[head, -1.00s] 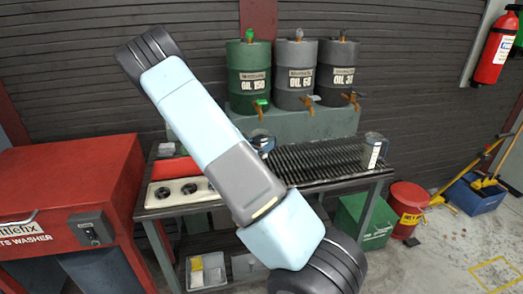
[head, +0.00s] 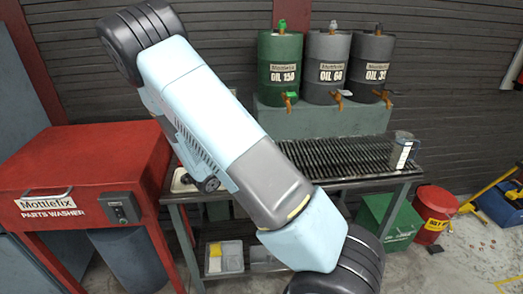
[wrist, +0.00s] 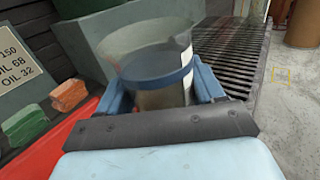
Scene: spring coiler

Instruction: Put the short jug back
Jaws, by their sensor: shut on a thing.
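A clear jug with a blue band and a pale label strip (wrist: 152,60) is in my gripper (wrist: 162,84) in the wrist view. The blue fingers are shut on its two sides. The jug looks roughly upright, and its base is hidden, so I cannot tell whether it touches anything. In the head view my arm hides both the gripper and this jug. A second clear jug with a white label (head: 402,152) stands at the right end of the slatted bench top (head: 335,157).
Green (head: 281,58) and grey (head: 327,66) oil drums with taps stand on a ledge behind the bench. A red parts washer (head: 85,170) is at left. The slats between are clear.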

